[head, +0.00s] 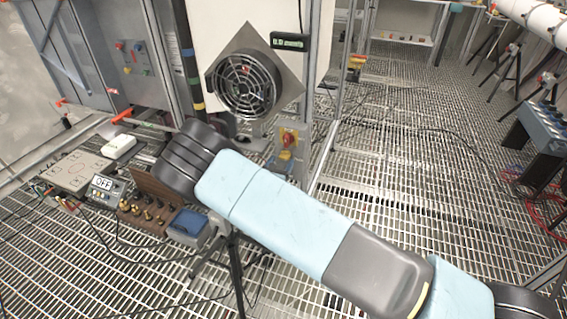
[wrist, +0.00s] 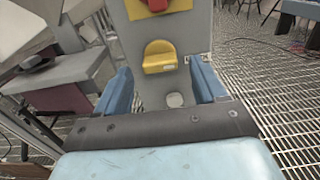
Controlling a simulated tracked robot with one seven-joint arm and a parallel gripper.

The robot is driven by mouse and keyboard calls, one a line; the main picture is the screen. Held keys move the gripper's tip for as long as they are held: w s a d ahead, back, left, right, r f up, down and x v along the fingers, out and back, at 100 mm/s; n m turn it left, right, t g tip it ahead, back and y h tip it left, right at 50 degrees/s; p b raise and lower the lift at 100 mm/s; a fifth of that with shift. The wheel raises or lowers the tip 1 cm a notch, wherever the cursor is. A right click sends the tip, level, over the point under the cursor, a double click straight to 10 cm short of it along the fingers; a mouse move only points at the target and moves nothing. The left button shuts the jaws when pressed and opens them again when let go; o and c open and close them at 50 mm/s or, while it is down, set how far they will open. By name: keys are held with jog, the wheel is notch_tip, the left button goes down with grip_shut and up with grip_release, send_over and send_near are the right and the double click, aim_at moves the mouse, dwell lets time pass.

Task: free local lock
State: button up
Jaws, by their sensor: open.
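In the wrist view a grey upright plate carries a yellow lock piece (wrist: 160,57), with a raised rounded top and a ledge at its lower edge. Above it is a red knob on a yellow backing (wrist: 168,15), cut off by the frame. A round light-grey button (wrist: 175,100) sits below. My gripper (wrist: 158,78) is open, with one blue finger on each side of the plate's lower part and nothing held between them. The yellow piece is beyond the fingertips. In the head view the red knob (head: 289,138) and the yellow piece (head: 285,155) show on the post.
A round caged fan (head: 245,84) on a diamond-shaped plate stands left of the post. A green display (head: 288,42) is above. Instruments and cables cover the grating at left; a blue-topped box (head: 187,224) stands near my arm. Open grating (head: 400,170) lies to the right.

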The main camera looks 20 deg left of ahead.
jog(key=shift+w, duration=0.7)
jog(key=shift+c, duration=0.2)
